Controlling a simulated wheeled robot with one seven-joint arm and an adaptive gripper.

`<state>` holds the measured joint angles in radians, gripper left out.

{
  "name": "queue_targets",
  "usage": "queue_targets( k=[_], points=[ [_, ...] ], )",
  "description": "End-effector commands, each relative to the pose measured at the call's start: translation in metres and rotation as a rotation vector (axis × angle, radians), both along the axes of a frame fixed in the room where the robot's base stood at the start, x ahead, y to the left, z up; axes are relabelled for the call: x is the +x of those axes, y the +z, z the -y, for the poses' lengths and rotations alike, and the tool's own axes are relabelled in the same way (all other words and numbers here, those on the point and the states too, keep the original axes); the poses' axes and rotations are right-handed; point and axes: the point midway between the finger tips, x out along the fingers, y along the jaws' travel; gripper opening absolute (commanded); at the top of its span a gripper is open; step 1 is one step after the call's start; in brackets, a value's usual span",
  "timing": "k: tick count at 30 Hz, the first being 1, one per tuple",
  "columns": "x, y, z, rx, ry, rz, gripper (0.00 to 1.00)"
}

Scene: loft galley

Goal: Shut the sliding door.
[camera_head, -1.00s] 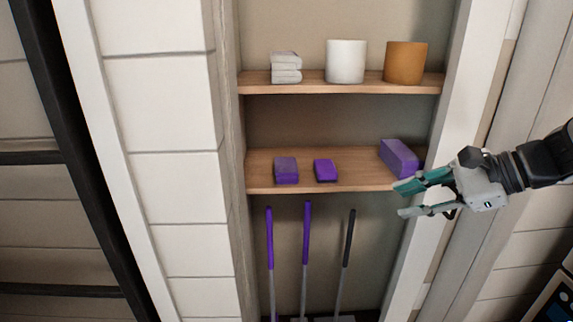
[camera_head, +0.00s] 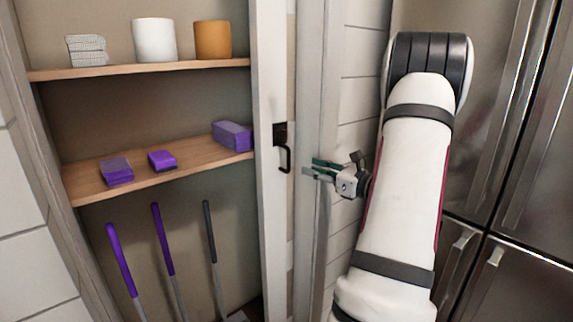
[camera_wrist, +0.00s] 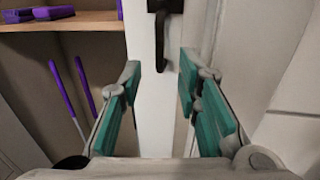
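The sliding door (camera_head: 272,200) shows as a pale upright panel edge at the right side of the open closet. A black handle (camera_head: 286,155) is mounted on it; it also shows at the top of the wrist view (camera_wrist: 160,35). My gripper (camera_head: 314,170) is to the right of the handle, apart from it. In the wrist view my gripper (camera_wrist: 160,85) has its teal fingers spread wide, with nothing between them. The handle lies ahead, between the lines of the two fingers.
The closet's upper shelf (camera_head: 110,71) holds folded cloths, a white pot and an orange pot. The lower shelf (camera_head: 200,154) holds purple blocks. Several long-handled tools (camera_head: 163,240) stand below. Steel cabinets (camera_head: 530,130) stand at the right, close behind my arm.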

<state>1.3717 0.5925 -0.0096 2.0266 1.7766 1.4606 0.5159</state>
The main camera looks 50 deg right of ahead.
Motion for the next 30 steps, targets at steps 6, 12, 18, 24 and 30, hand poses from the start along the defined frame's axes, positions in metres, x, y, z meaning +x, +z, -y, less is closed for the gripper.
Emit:
queue_targets(
  k=[6,12,18,24,30],
  points=[
    [0.046,0.0,0.0,-0.002,0.005,0.001,0.31],
    [0.078,0.0,0.002,-0.002,0.005,0.0,0.31],
    [0.094,0.0,0.003,-0.001,0.002,-0.001,0.31],
    [0.098,0.0,0.003,-0.001,0.002,0.0,0.31],
    [0.097,0.0,0.003,-0.001,0.002,-0.001,0.17]
  ],
)
